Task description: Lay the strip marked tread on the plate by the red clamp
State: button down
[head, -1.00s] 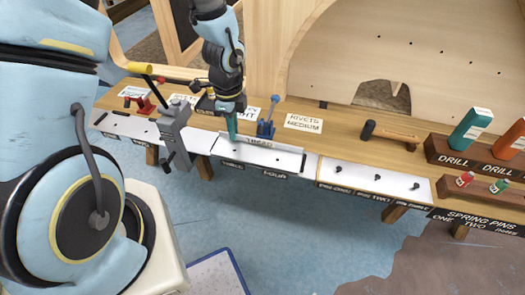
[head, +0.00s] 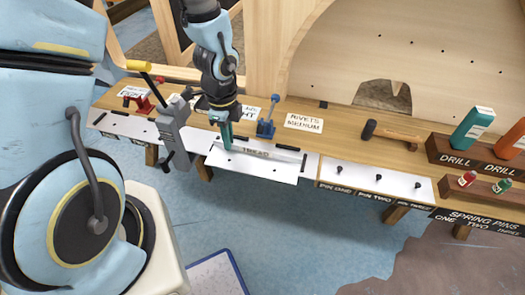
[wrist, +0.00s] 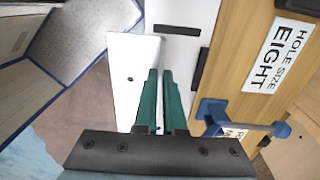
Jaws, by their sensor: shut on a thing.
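My gripper (head: 227,143) has its green fingers shut on the white strip marked tread (head: 258,168), near its left end. The strip lies in front of the blue clamp (head: 267,124) and overhangs the bench's front edge, covering the labels there. In the wrist view the strip (wrist: 128,75) reaches away from the green fingers (wrist: 161,105), beside another white plate (wrist: 184,42). The red clamp (head: 146,103) stands on the bench at the far left. A white plate (head: 122,124) with dark slots lies in front of it, partly behind a grey vise.
The grey vise (head: 173,128) stands up between my gripper and the red clamp's plate. A plate with several pins (head: 355,178) lies to the right. A mallet (head: 385,133) and drill racks (head: 480,157) are further right. The rivets card (head: 304,122) lies behind.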

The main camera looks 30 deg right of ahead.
jog(key=shift+r, duration=0.1)
dwell(0.3)
jog(key=shift+r+p, duration=2.4)
jog(key=shift+r, duration=0.05)
